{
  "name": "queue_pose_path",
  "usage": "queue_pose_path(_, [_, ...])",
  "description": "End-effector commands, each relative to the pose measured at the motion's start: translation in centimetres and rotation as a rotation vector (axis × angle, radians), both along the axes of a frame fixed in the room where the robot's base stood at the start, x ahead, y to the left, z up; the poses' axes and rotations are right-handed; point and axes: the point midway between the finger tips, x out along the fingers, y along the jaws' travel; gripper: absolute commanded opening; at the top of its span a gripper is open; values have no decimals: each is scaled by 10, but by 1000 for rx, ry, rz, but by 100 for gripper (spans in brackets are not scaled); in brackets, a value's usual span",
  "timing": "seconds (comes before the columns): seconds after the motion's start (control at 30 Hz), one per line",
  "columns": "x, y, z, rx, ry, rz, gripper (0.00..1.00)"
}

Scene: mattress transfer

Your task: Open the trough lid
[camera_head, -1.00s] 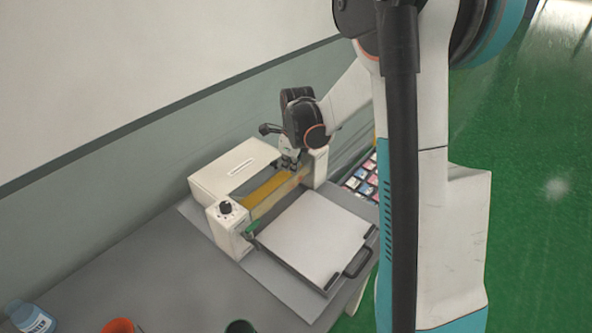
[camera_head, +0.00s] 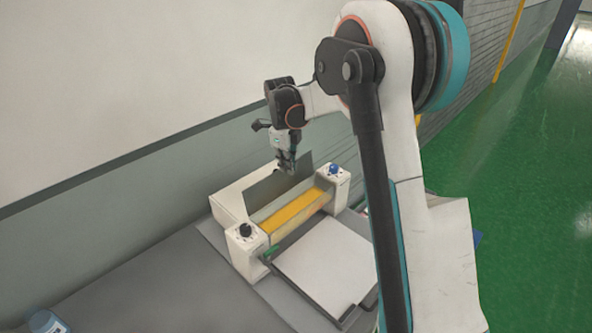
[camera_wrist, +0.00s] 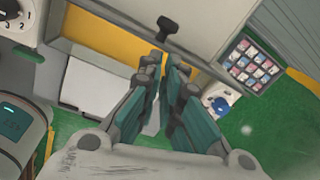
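The trough machine (camera_head: 232,203) is a white unit on the grey table. Its lid (camera_head: 280,188), a grey panel, stands raised and tilted up at the back. The yellow trough (camera_head: 297,209) lies uncovered in front of it and shows in the wrist view (camera_wrist: 113,47). My gripper (camera_head: 287,170) is above the machine, close to the lid's top edge. In the wrist view my gripper's fingers (camera_wrist: 164,68) are a little apart with nothing seen between them. A black T-shaped handle (camera_wrist: 167,25) is just beyond the fingertips, apparently not held.
A white plate (camera_head: 325,262) in a dark frame lies in front of the trough. Dark knob (camera_head: 246,230) and blue knob (camera_head: 334,169) sit on the end blocks. A bottle (camera_head: 45,322) stands at the lower left.

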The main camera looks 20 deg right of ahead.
Motion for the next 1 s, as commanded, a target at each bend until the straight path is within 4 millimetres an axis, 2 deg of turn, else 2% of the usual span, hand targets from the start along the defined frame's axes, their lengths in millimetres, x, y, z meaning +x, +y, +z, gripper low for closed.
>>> queue_pose_path(0.4, [20, 10, -1, 2, 3, 2, 0])
queue_pose_path(1.0, [22, 9, 0, -1, 3, -1, 0])
